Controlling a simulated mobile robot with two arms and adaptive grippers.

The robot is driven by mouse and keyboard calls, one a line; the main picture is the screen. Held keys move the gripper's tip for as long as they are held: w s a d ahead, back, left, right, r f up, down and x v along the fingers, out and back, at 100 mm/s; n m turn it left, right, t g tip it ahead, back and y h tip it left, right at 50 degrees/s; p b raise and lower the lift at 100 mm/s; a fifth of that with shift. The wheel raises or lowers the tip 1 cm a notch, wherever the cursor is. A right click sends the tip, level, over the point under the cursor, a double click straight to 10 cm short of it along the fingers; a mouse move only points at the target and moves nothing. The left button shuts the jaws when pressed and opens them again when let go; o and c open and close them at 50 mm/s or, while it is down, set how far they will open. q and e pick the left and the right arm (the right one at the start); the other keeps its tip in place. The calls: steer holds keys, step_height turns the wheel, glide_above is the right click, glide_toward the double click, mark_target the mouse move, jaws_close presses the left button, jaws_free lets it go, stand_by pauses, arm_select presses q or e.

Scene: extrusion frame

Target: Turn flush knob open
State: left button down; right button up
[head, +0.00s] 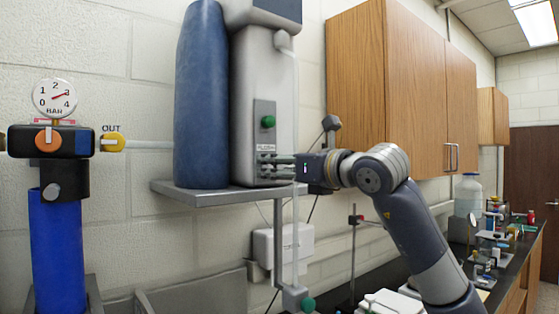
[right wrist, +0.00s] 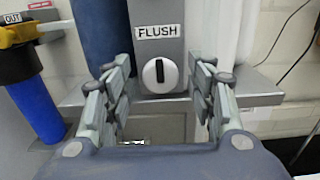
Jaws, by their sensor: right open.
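The flush knob (right wrist: 159,75) is in the right wrist view, a silver disc with a black grip and an upright white line. It sits below the FLUSH label (right wrist: 160,31) on a grey panel. My right gripper (right wrist: 160,66) is open, with one finger on each side of the knob and gaps between. In the head view the right gripper (head: 277,166) points left at the front of the grey unit (head: 257,65), low on its panel. There the flush knob cannot be made out among the fingers. My left gripper is not in view.
A green knob (head: 268,122) is higher on the same panel. A blue cylinder (head: 202,100) stands beside the unit on a wall shelf (head: 217,197). A blue filter with a gauge (head: 54,97) is at left. Wooden cabinets (head: 400,90) hang at right above a cluttered bench.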

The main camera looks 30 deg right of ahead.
steer(key=shift+w, duration=0.1)
steer(key=shift+c, duration=1.1)
steer(key=c, duration=0.8)
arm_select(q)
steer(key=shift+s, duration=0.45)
